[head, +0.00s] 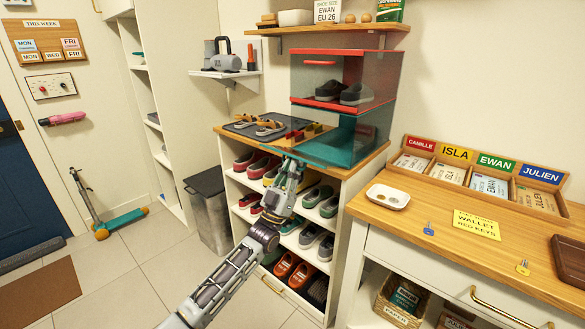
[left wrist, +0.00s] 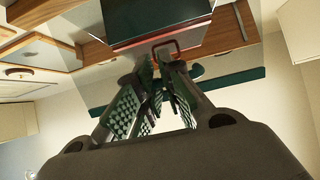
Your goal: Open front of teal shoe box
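The teal shoe box (head: 366,143) stands on the wooden top of the shoe cabinet, under a clear box with red edges. A teal strip (head: 290,153) juts out low in front of it, like the edge of its front panel swung outward; the exact angle is hard to tell. My left gripper (head: 291,163) is just in front of and below that strip. In the left wrist view its two fingers (left wrist: 162,60) stand slightly apart with nothing visible between them. A dark teal bar (left wrist: 230,76) passes behind the fingers; contact is unclear. My right gripper is out of view.
The red-edged box (head: 340,97) above holds dark shoes. Sandals on a grey mat (head: 243,132) lie left of the boxes. Shoes fill the cubbies below. A wooden counter (head: 420,222) stands close on the right, a grey bin (head: 207,215) on the left.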

